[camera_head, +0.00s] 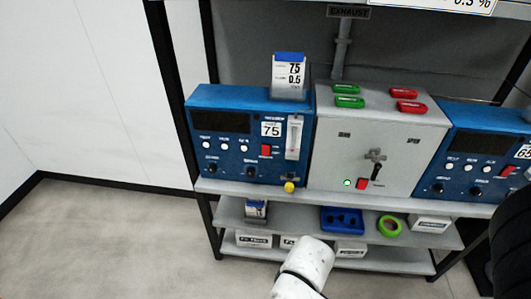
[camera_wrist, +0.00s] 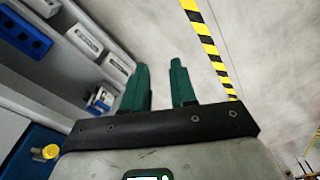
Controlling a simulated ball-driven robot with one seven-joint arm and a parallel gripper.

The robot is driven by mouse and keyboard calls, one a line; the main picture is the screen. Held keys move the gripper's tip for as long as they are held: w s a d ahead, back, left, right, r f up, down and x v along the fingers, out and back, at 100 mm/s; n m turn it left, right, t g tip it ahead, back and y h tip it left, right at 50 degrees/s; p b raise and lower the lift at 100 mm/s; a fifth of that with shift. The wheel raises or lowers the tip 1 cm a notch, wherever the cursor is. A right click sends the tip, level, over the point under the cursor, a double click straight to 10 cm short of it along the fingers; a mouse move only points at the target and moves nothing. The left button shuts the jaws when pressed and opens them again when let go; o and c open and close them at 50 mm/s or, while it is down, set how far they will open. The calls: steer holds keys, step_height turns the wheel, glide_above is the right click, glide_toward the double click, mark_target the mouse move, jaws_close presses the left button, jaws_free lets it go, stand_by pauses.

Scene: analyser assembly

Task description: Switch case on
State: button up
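The grey case (camera_head: 375,150) stands in the middle of the upper shelf in the head view. A small red switch (camera_head: 362,184) sits low on its front. A dark lever handle (camera_head: 376,160) is on the front above the switch. My gripper (camera_wrist: 160,80) shows two green fingers apart with nothing between them; it points over floor beside the lower shelf. The case's front is not visible in the wrist view. I cannot tell the switch's position.
Blue analysers (camera_head: 225,165) and (camera_head: 480,165) flank the case. A yellow knob (camera_head: 289,187) sticks out below the left one. The lower shelf holds a blue tray (camera_head: 342,228), a green tape roll (camera_head: 389,227) and white boxes. Floor at the left is clear.

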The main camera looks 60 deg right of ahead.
steer(key=w+t, duration=0.1)
steer(key=w, duration=0.1)
steer(key=w+a+y, duration=0.1)
steer(key=w, duration=0.1)
steer(key=w+a+t, duration=0.1)
steer(key=w, duration=0.1)
steer(key=shift+a+f+t+y, duration=0.25)
steer(key=shift+f+t+y, duration=0.05)
steer(key=shift+f, duration=0.05)
jaws_close()
steer(key=w+a+r+m+t+y+b, duration=0.1)
steer(key=w+r+m+t, duration=0.1)
steer(key=w+r+t, duration=0.6)
steer(key=w+a+r+m+t+y+b, duration=0.1)
steer(key=w+r+m+t, duration=0.3)
steer(key=w, duration=0.6)
steer(key=w+d+r+m+t+h, duration=0.2)
steer(key=d+r+m+t+h, duration=0.2)
steer(key=d+m+h, duration=0.7)
steer(key=s+d+f+m+g+h+b, duration=0.1)
steer(key=s+d+f+m+g+h, duration=0.5)
steer(key=d+m+g+h, duration=0.3)
steer(key=s+m+g+h, duration=0.1)
steer(key=m+g, duration=0.2)
steer(key=m, duration=0.2)
steer(key=shift+s+d+g, duration=0.15)
steer(key=shift+d+g, duration=0.15)
steer(key=shift+f, duration=0.1)
